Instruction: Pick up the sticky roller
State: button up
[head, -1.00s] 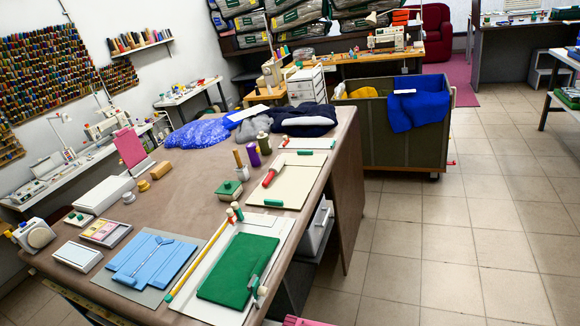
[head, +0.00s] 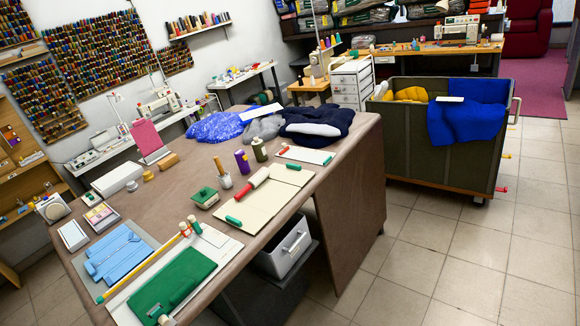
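A roller with a white barrel (head: 259,177) and a red handle (head: 243,193) lies on a cream board on the brown work table (head: 190,180). It looks like the sticky roller. It lies at a slant, the handle toward the near left, with nothing on top of it. A smaller red-ended roller or tool (head: 284,149) lies on a white sheet farther back, too small to identify. My gripper is not in view, and nothing is seen touching the roller.
A green pad (head: 172,283), folded blue cloth (head: 119,252), a green-topped box (head: 204,195) and a purple bottle (head: 242,161) share the table. Dark and blue bundles lie at its back. A wheeled bin (head: 410,140) stands behind right. The tiled floor (head: 440,250) at right is clear.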

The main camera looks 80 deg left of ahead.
aim_at(263, 173)
jog(key=i, duration=2.1)
jog(key=u, duration=4.2)
jog(key=i, duration=1.15)
